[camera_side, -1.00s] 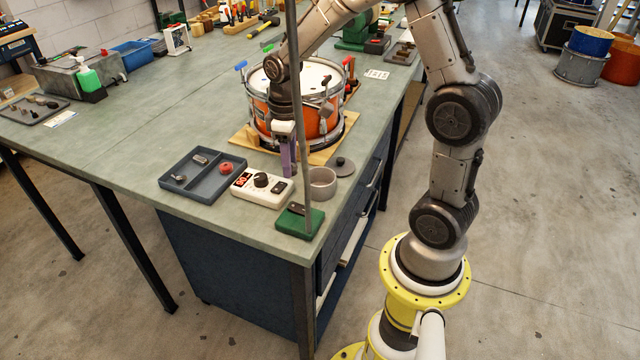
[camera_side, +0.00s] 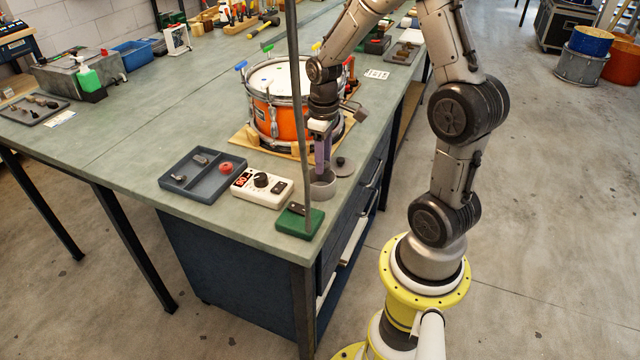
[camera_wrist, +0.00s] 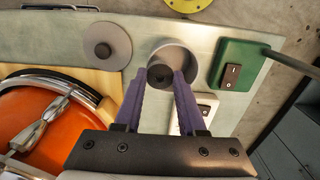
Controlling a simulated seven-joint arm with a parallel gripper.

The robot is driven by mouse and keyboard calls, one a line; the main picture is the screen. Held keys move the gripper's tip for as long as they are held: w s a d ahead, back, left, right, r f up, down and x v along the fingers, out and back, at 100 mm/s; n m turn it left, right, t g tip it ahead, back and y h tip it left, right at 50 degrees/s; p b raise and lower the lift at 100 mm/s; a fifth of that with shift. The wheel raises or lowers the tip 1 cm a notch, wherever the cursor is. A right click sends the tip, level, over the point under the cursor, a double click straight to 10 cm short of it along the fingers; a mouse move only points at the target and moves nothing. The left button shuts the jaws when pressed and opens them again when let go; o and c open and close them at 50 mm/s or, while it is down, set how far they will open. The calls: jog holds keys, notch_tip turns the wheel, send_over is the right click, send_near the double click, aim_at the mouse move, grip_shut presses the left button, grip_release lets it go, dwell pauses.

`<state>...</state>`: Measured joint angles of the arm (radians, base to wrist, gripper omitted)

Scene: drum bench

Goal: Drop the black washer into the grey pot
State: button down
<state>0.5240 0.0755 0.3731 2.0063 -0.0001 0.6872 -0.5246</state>
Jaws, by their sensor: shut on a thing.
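The grey pot (camera_side: 322,187) stands near the bench's right edge, and it also shows in the wrist view (camera_wrist: 188,58). My gripper (camera_side: 322,170) is above the pot, fingers pointing down. In the wrist view my gripper's purple fingers (camera_wrist: 160,84) are shut on the black washer (camera_wrist: 160,75), a small dark disc with a hole. In that view the washer overlaps the near-left part of the pot's opening. The washer is too small to make out in the side view. The exact height of the washer over the rim cannot be told.
A grey lid with a knob (camera_side: 343,166) lies beside the pot. A white meter (camera_side: 262,188), a green switch box (camera_side: 300,220) and a divided tray (camera_side: 201,176) are nearby. The orange drum (camera_side: 283,118) stands behind. A thin grey pole (camera_side: 297,100) rises near the switch box.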

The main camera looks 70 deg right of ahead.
jog(key=shift+f, duration=0.35)
jog(key=shift+c, duration=2)
grip_release()
notch_tip(320, 180, up, 14)
jog(key=shift+f, duration=0.1)
